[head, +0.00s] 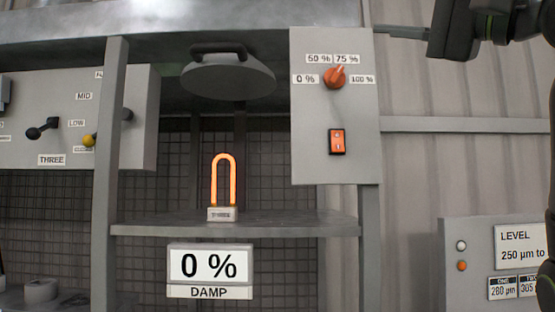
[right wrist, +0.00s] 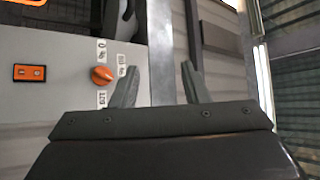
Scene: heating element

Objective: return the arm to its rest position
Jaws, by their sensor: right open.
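My right gripper (head: 402,32) is at the top right of the head view, beside the upper right edge of the grey control panel (head: 307,130) and apart from the knob. In the right wrist view its two fingers (right wrist: 160,82) are spread with nothing between them. The orange knob (head: 335,77) sits among labels from 0 % to 100 %; it also shows in the right wrist view (right wrist: 102,76), left of the fingers. The heating element (head: 224,180) glows orange on the shelf. My left gripper is out of view.
An orange rocker switch (head: 337,141) is below the knob. A round lid (head: 228,76) hangs above the element. A sign (head: 209,265) reads 0 %, with DAMP beneath. A lever panel (head: 60,120) is at left, and a LEVEL box (head: 465,225) at lower right. The corrugated wall between is clear.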

